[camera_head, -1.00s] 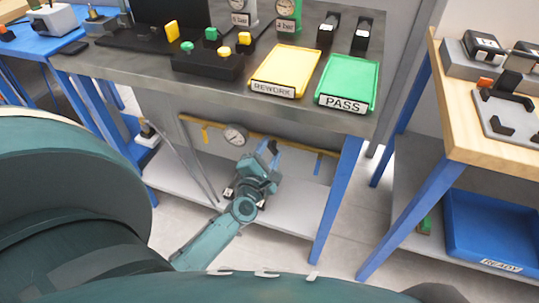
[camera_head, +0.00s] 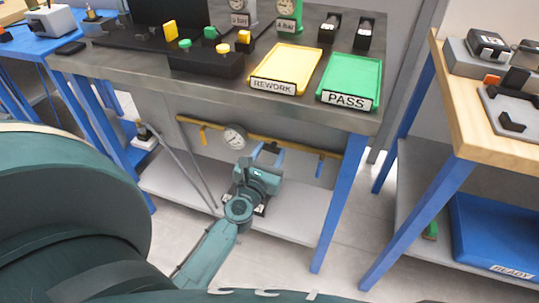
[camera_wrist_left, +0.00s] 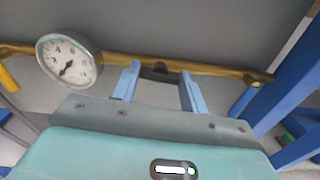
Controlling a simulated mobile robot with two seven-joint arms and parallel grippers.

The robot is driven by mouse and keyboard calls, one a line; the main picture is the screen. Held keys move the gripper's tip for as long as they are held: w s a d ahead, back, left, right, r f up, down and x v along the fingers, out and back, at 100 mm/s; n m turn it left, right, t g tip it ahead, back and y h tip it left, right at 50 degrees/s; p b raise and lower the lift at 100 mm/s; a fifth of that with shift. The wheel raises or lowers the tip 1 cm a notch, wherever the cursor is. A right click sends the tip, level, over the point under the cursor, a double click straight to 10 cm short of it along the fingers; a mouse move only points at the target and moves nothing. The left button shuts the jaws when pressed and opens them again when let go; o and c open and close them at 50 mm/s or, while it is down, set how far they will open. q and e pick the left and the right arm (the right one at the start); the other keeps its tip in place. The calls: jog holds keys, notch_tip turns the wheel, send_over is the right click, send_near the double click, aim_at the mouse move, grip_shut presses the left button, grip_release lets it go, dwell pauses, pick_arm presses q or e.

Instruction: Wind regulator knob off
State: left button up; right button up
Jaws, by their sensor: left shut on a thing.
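My left gripper (camera_head: 268,150) reaches under the workbench to a brass pipe (camera_head: 297,146). In the left wrist view its two blue fingers (camera_wrist_left: 160,84) stand on either side of a dark knob (camera_wrist_left: 160,72) on the pipe. They are shut on this knob, which looks like the regulator knob. In the head view the gripper mostly hides the knob. A round white gauge (camera_head: 235,137) sits on the pipe to the left of the gripper. It also shows in the left wrist view (camera_wrist_left: 68,62), with its needle pointing to the lower left. My right gripper is not in view.
The workbench top (camera_head: 210,84) lies above my left gripper, with a yellow REWORK tray (camera_head: 285,70) and a green PASS tray (camera_head: 350,82). A grey lower shelf (camera_head: 300,215) lies below. A blue table leg (camera_head: 338,205) stands to the right.

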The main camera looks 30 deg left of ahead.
pick_arm(q)
jog(key=shift+n, duration=0.7)
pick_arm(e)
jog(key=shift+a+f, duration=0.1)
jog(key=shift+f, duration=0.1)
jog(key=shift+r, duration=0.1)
pick_arm(q)
jog(key=o, duration=1)
jog(key=b+v, duration=0.4)
jog(key=v, duration=0.9)
jog(key=shift+s+b, duration=0.1)
jog(key=shift+b, duration=0.2)
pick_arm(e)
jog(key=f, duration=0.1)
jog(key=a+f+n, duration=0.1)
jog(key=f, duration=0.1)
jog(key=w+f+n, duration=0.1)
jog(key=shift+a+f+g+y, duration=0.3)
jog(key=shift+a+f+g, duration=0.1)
